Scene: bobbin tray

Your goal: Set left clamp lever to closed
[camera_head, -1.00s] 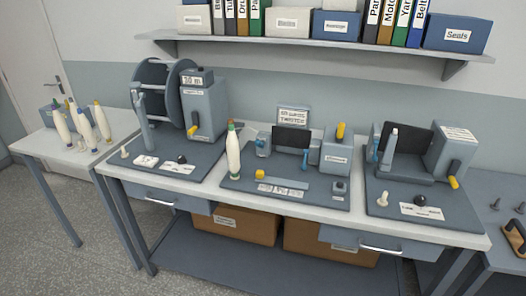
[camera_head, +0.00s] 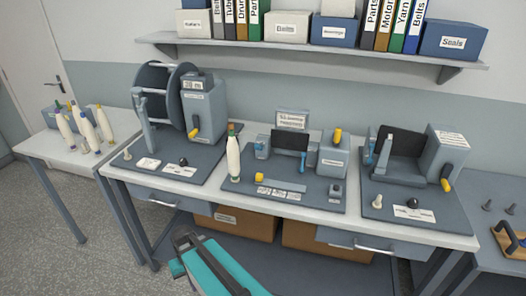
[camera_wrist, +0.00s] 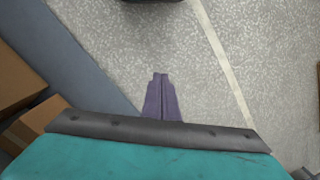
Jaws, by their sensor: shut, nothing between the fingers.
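The middle station on the bench has a small blue lever (camera_head: 261,143) at the left of its dark panel, and another blue piece (camera_head: 303,157) at the panel's right edge. The left one appears to be the left clamp lever; its setting is too small to tell. A cream bobbin (camera_head: 233,160) stands upright at this station's left side. My gripper (camera_wrist: 161,76) shows in the wrist view as two purple fingers, shut and empty, above the floor. It is well away from the levers. The head view shows my teal arm at the bottom, in front of the bench.
A reel station (camera_head: 204,110) stands to the left and another station (camera_head: 446,157) to the right. Several bobbins stand on the left side table (camera_head: 50,150). A shelf (camera_head: 300,48) with boxes and binders hangs above. Cardboard boxes (camera_head: 240,222) sit below the bench. The floor in front is open.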

